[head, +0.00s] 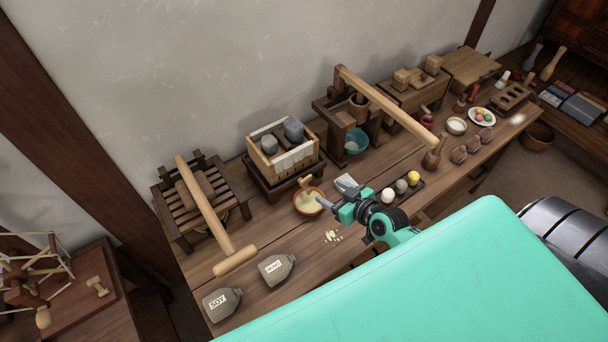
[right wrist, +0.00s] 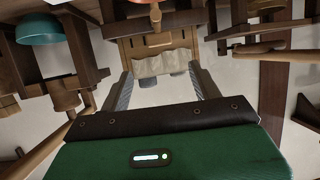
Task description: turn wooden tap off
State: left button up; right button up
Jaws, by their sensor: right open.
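A wooden box with a white cloth and grey stones (head: 267,148) stands on a dark stand at the back of the bench. A small light wooden piece, seemingly the tap (head: 306,182), sticks out at its front over an orange-rimmed bowl (head: 322,194) with pale contents. In the right wrist view the box (right wrist: 155,42) lies beyond my fingers, with an orange-brown part (right wrist: 156,12) at the top edge. My right gripper (head: 333,195) is open and empty, just right of the bowl; its fingers also show in the wrist view (right wrist: 162,75). My left gripper is not in view.
A long-handled wooden mallet (head: 236,262) lies at the left, near two grey bottles (head: 222,303). A wooden press with a long lever (head: 385,105) and a teal bowl (head: 356,141) stand to the right. Small balls on a dark tray (head: 419,187) and pale crumbs (head: 333,236) are near my right arm.

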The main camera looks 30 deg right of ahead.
aim_at(306, 178)
jog(key=p+x, duration=0.1)
jog(key=x, duration=1.1)
jog(key=shift+w+f+p, duration=0.15)
jog(key=shift+w+p, duration=0.05)
jog(key=shift+p, duration=0.15)
